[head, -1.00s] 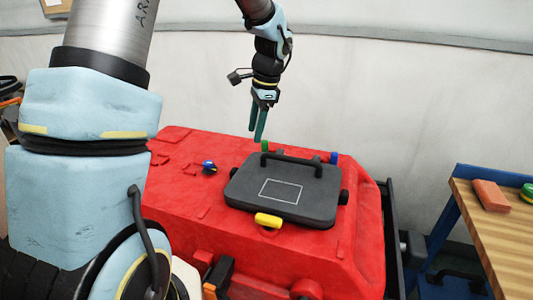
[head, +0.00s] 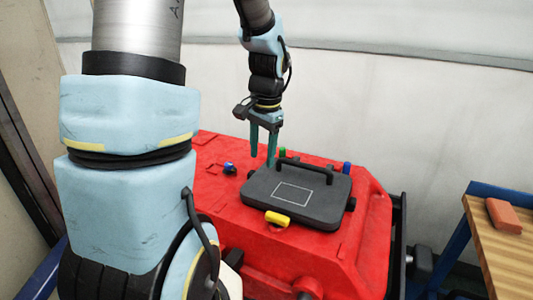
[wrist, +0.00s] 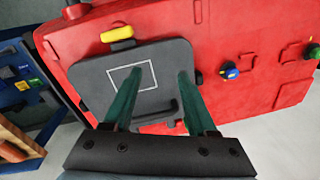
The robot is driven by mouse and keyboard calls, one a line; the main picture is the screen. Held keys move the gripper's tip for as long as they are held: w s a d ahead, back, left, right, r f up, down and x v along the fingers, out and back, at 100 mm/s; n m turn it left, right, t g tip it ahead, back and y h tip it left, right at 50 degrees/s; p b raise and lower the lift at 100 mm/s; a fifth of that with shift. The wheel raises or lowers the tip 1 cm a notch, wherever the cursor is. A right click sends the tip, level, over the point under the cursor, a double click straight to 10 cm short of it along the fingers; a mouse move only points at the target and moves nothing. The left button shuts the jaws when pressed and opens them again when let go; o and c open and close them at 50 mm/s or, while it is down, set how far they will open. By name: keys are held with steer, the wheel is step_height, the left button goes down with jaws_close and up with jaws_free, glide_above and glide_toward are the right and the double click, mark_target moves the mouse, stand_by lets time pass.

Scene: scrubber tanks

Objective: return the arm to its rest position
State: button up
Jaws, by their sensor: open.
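My gripper (head: 262,146) hangs from my arm with its two green fingers pointing down, spread apart and empty. In the head view it is above the back left part of the red scrubber tank (head: 350,232), near the dark grey lid (head: 310,210). The lid has a black handle and a white outlined rectangle, and lies flat on the tank. In the wrist view the open fingers (wrist: 155,95) show in front of the lid (wrist: 95,72), with nothing between them. Whether the fingertips touch anything cannot be told, but they appear clear.
A yellow latch (head: 277,218) sits at the lid's front edge. A blue knob (head: 229,168) is on the tank's left. A wooden-topped bench (head: 490,235) with an orange block (head: 503,215) stands at the right. A pale wall (head: 400,110) is behind.

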steer(key=s+a+f+n+h, duration=0.1)
steer(key=s+a+n, duration=0.7)
steer(key=a, duration=0.1)
steer(key=shift+a+t, duration=0.2)
steer(key=shift+t, duration=0.1)
steer(key=shift+c, duration=0.2)
stand_by(1.2)
